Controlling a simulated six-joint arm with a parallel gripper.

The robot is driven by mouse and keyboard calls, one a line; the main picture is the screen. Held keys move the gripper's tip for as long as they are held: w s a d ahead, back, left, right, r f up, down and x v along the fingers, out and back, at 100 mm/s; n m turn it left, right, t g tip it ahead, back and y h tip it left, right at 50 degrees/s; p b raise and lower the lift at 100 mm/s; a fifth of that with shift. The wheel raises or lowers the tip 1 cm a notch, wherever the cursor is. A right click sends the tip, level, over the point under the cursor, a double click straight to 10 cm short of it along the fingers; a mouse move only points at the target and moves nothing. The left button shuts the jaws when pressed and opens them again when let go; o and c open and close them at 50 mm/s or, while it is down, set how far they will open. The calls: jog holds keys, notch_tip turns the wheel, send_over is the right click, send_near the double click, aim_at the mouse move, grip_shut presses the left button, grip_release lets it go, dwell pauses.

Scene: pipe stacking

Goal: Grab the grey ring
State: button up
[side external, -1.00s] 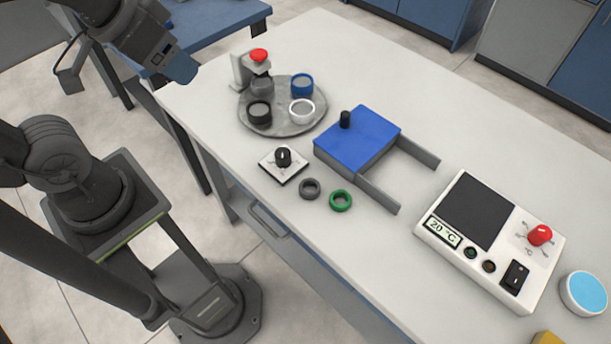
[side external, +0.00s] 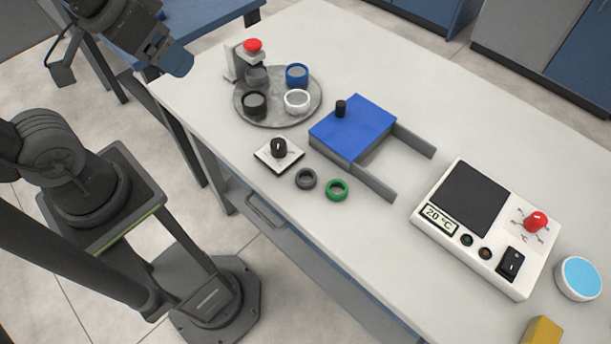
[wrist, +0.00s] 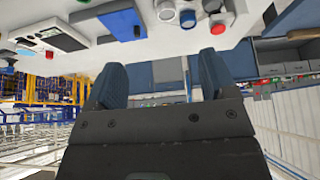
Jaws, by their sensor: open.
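The grey ring (side external: 306,179) lies flat on the white table near its front edge, just left of a green ring (side external: 337,189). The two rings are apart. My gripper (side external: 180,62) is raised at the upper left in the side view, off the table's left end and well away from the grey ring. In the wrist view my gripper (wrist: 160,80) shows two blue fingers spread wide with nothing between them. I cannot make out the grey ring in the wrist view.
A dial plate (side external: 279,154) sits left of the grey ring. A blue sliding box (side external: 352,129) with grey rails stands behind it. A round tray (side external: 277,119) holds several cups, beside a red button (side external: 253,45). A hotplate device (side external: 487,228) stands at right.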

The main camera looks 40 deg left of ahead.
jog(key=m+g, duration=0.6)
jog(key=m, duration=1.3)
send_over(306, 181)
notch_tip(306, 181, down, 16)
notch_tip(306, 181, down, 14)
jog(key=shift+r, duration=0.2)
jog(key=c, duration=1)
